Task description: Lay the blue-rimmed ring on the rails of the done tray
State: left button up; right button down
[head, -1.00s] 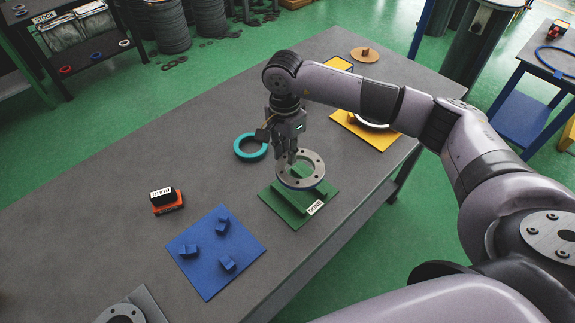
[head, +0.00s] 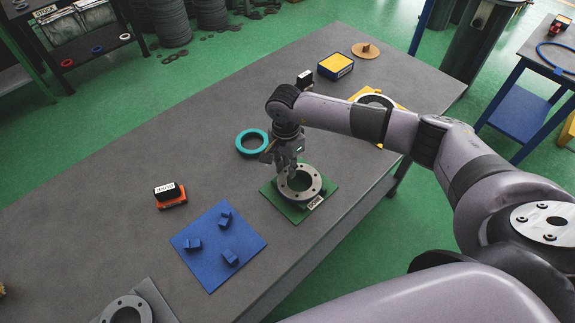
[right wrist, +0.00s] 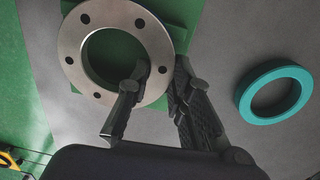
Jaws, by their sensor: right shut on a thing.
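The steel-grey flanged ring (head: 317,180), with bolt holes around its face, is at the green done tray (head: 271,195). It lies about level, low over the tray's middle; whether it touches the rails is hidden beneath it. My right gripper (head: 287,173) is shut on the ring's far left side. In the right wrist view, one finger of the gripper (right wrist: 160,76) is inside the hole of the ring (right wrist: 74,62) and the other is outside its edge. A blue rim is not visible now. My left gripper is not in view.
A teal ring (head: 240,148) lies just behind my gripper. A blue tray (head: 205,270) with small blocks is at front left, near a black-and-orange block (head: 170,198). A yellow tray (head: 398,104) with a ring is partly behind my arm. A yellow-and-blue box (head: 335,67) stands farther back.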

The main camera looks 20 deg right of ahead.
jog(key=shift+f, duration=0.1)
jog(key=c, duration=1.4)
grip_release()
jog(key=shift+c, duration=0.2)
notch_tip(320, 180, up, 12)
jog(key=b, duration=0.4)
jog(key=shift+w, duration=0.15)
jog(key=shift+a, duration=0.1)
